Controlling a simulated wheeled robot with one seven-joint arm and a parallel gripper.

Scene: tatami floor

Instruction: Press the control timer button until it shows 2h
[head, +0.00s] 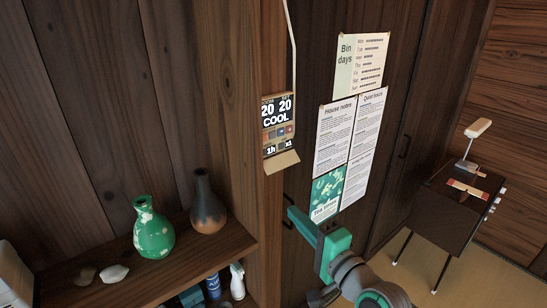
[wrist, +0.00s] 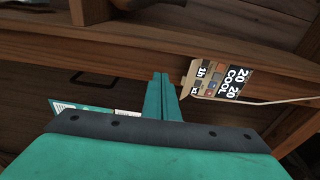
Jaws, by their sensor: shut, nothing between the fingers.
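The control panel (head: 278,124) hangs on the wooden post, with a cord running up from it. Its display reads 20, 20 and COOL, and its lower line reads 1h and x1. A row of small coloured buttons (head: 280,133) sits between these lines, and a flap hangs open at the bottom. In the wrist view the panel (wrist: 217,80) appears turned sideways, to the right of my fingertips. My gripper (head: 292,212) is teal and shut, with nothing in it. It is below the panel and apart from it; its closed fingers (wrist: 161,80) point toward the post.
A shelf (head: 190,252) at left holds a green vase (head: 154,228), a dark vase (head: 207,202) and pale stones (head: 114,273). Paper notices (head: 349,135) hang on the dark door behind my arm. A small dark cabinet (head: 447,215) stands at right on the tatami floor (head: 415,270).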

